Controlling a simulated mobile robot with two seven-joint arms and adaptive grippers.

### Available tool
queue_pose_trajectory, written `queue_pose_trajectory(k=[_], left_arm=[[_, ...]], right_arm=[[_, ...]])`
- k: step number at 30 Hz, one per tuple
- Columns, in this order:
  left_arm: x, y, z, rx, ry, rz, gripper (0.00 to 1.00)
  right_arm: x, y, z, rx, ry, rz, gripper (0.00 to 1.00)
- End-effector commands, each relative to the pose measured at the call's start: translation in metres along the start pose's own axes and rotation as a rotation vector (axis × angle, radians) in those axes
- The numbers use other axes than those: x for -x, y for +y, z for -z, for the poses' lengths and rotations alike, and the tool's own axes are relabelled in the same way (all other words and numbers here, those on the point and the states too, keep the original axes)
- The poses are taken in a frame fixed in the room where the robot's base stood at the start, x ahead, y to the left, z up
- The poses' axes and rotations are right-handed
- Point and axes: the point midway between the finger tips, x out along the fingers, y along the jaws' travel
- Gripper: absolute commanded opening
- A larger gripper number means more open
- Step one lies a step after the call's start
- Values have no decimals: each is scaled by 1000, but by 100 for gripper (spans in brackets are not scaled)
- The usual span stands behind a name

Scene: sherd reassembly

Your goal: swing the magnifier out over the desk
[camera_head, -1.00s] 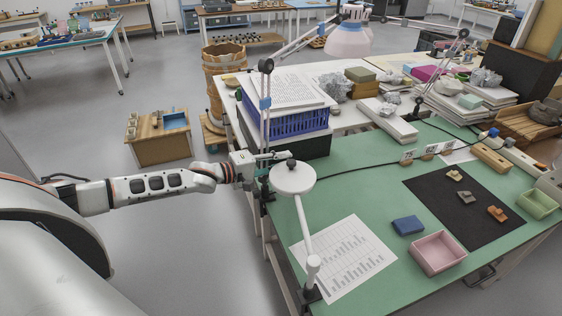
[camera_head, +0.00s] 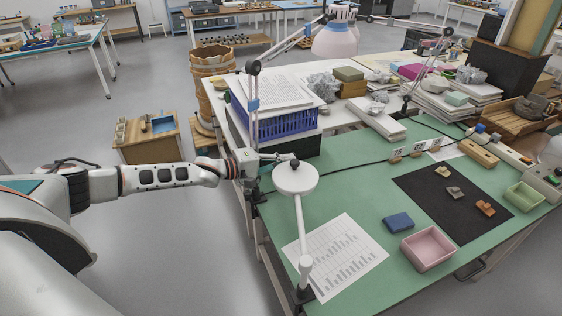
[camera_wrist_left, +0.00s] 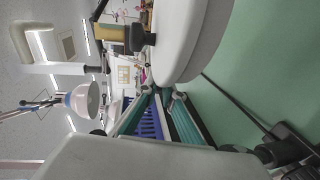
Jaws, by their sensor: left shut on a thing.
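The magnifier has a white round head (camera_head: 296,179) on a white arm (camera_head: 302,228), rising from a dark clamp (camera_head: 302,295) at the desk's front-left edge. Its head is above the left part of the green desk (camera_head: 360,185). My left gripper (camera_head: 284,157) reaches in from the left and is shut at the far side of the head, by a dark knob (camera_head: 295,162). In the left wrist view, the white head (camera_wrist_left: 195,40) fills the top middle, and my gripper's fingertips (camera_wrist_left: 162,93) meet at its rim. The exact grip point is hard to see. My right gripper is not in view.
A lamp post (camera_head: 253,105) and a blue basket (camera_head: 285,122) stand close to my left gripper. A chart sheet (camera_head: 340,262), blue block (camera_head: 398,222), pink tray (camera_head: 428,249) and dark mat (camera_head: 440,208) with sherds lie right of the magnifier. A black cable (camera_head: 345,167) crosses the desk.

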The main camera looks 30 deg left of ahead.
Motion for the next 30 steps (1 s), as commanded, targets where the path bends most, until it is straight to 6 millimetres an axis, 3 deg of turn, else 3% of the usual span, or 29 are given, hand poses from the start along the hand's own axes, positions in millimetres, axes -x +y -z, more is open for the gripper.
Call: queue_pose_trajectory(k=[8,11,23,30], left_arm=[[0,-2,-2,0,-5,2,0],[0,-2,-2,0,-4,2,24],[4,-1,0,-1,-1,2,24],[40,-2,0,1,-1,4,24]], right_arm=[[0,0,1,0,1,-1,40],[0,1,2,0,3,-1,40],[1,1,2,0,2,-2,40],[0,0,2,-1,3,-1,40]])
